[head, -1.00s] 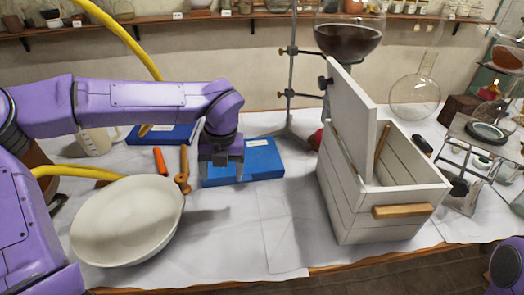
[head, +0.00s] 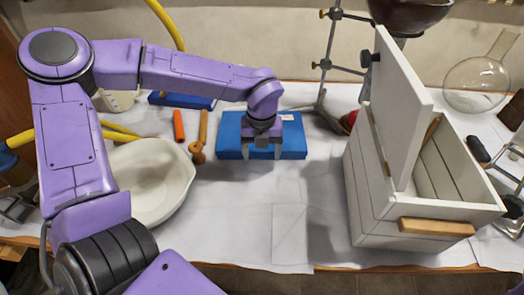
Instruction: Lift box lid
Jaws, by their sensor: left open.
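The white wooden box (head: 368,208) stands on the right of the table, with a light wooden handle (head: 436,228) on its front. Its lid (head: 399,108) is raised, standing steeply up along the box's left side, and the inside shows open. A dark knob (head: 368,58) sits on the lid's outer face. My left gripper (head: 263,151) is open and points down at the blue book-like block (head: 293,138), well to the left of the box. It covers part of the block; I cannot tell if they touch. Nothing shows between its fingers. My right gripper is out of view.
A cream bowl (head: 158,178) lies on the left under my left arm. An orange stick (head: 178,125) and a wooden tool (head: 202,135) lie beside the block. A metal stand (head: 329,60) rises behind. White cloth between block and box is clear.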

